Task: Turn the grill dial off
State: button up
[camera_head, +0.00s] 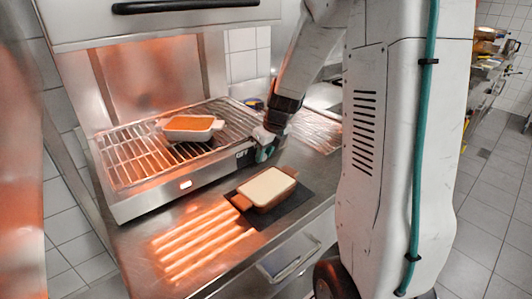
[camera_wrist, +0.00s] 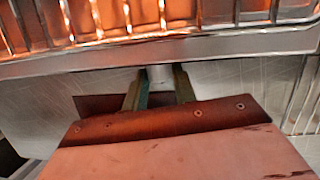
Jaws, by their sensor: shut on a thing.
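The grill (camera_head: 150,195) stands on a steel counter with its rack lit orange. My gripper (camera_head: 264,150) is at the right end of the grill's front panel, beside dark lettering (camera_head: 243,154) that is only partly readable. In the wrist view my gripper (camera_wrist: 159,88) has its two greenish fingers closed on the sides of a small pale dial (camera_wrist: 160,76) at the front panel. The dial's pointer and setting cannot be made out. In the head view the gripper hides the dial. A small light (camera_head: 185,184) on the front panel glows.
A white dish with orange food (camera_head: 188,128) sits on the grill rack. A brown dish with pale contents (camera_head: 266,188) stands on a dark mat (camera_head: 291,211) just in front of and below my gripper. The counter (camera_head: 170,265) at front left is bare.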

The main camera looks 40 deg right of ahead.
jog(key=shift+a+h, duration=0.25)
jog(key=shift+h, duration=0.95)
jog(key=shift+n+h, duration=0.3)
jog(key=shift+h, duration=0.1)
jog(key=o, duration=0.7)
jog(key=shift+v, duration=3.9)
